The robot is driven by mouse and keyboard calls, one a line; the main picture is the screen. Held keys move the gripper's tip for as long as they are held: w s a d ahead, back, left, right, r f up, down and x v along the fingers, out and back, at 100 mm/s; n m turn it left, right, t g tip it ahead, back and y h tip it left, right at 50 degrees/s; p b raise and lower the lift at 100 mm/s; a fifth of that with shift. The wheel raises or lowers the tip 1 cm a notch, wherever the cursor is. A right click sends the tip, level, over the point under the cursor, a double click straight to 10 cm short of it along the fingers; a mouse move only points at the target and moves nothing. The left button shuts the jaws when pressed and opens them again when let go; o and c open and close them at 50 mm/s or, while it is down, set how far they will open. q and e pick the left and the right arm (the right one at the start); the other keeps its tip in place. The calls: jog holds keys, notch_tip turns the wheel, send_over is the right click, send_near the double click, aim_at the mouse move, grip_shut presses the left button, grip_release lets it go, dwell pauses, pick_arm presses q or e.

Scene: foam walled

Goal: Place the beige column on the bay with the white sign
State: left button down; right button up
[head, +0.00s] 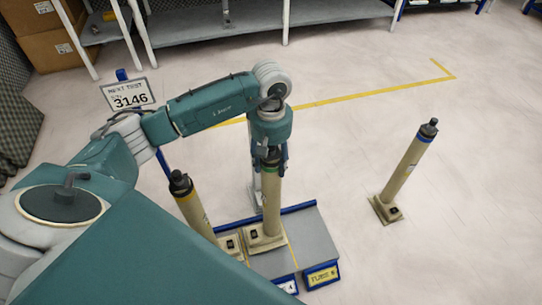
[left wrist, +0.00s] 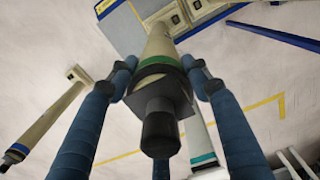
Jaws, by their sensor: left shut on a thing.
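My left gripper (head: 270,155) reaches down and is shut on a beige column (head: 271,205) just below its black top. In the left wrist view, my left gripper's fingers (left wrist: 165,85) close around the same beige column (left wrist: 160,47), which has a green band. The column is upright, its square base over the grey platform (head: 312,238); I cannot tell whether it touches. The platform has blue edges and yellow dividing lines. A white sign (head: 287,286) is on its front edge, partly cut off by my body. A yellow sign (head: 323,275) is on the bay to the right. My right gripper is not in view.
A similar column (head: 196,212) stands close left of the held one. A pale column (head: 255,185) stands behind it. A blue-banded column (head: 405,170) stands apart on the floor at right. A post with a sign reading 3146 (head: 130,95) is at left.

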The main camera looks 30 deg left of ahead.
pick_arm(q)
notch_tip(320, 180, down, 2)
jog(key=shift+f, duration=0.35)
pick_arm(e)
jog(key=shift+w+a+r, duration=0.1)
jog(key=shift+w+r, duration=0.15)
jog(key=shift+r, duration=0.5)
pick_arm(q)
jog(key=c, duration=0.8)
grip_release()
jog(key=shift+f, duration=0.1)
jog(key=shift+s, duration=0.1)
notch_tip(320, 180, up, 12)
jog(key=shift+r+p, duration=0.1)
jog(key=shift+p, duration=0.35)
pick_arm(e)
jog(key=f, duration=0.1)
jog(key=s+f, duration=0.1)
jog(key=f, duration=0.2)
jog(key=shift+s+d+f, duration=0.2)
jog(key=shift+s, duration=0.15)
